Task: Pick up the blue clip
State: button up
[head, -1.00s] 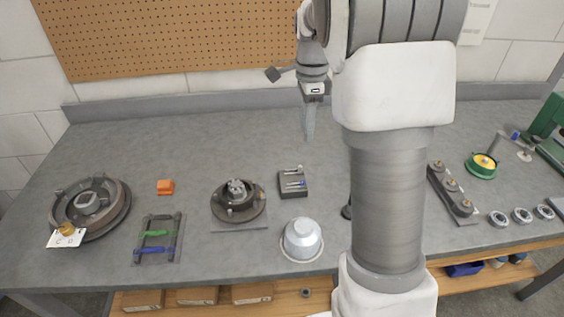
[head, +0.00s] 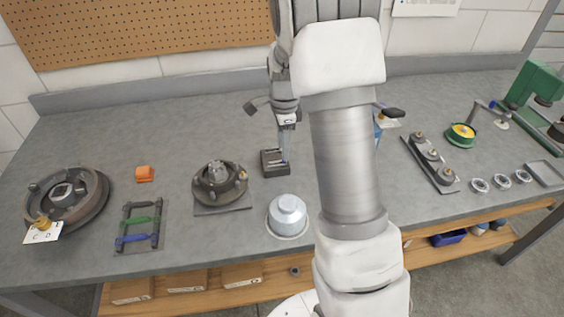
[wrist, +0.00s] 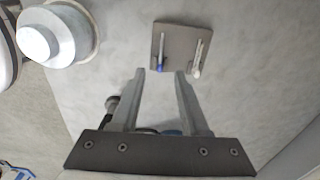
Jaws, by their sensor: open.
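My gripper (head: 286,150) is open, pointing down at a small dark tray (head: 270,168) in the middle of the bench. In the wrist view the tray (wrist: 178,34) holds two slim pins or clips side by side. The one with a blue end, seemingly the blue clip (wrist: 160,67), lies in line with the gap between my fingertips (wrist: 160,74). Neither clip is held. I cannot tell the height of the fingertips above the clip. In the head view my gripper partly hides the tray.
A silver domed cup (head: 287,214) stands just in front of the tray. A round dark fixture (head: 220,182) is to its left. A pedestal bar (head: 431,163) is right.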

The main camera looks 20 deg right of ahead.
aim_at(277, 162)
notch_tip(277, 162, down, 4)
jog(key=shift+a+r, duration=0.1)
jog(key=shift+r, duration=0.15)
jog(key=shift+c, duration=0.2)
grip_shut()
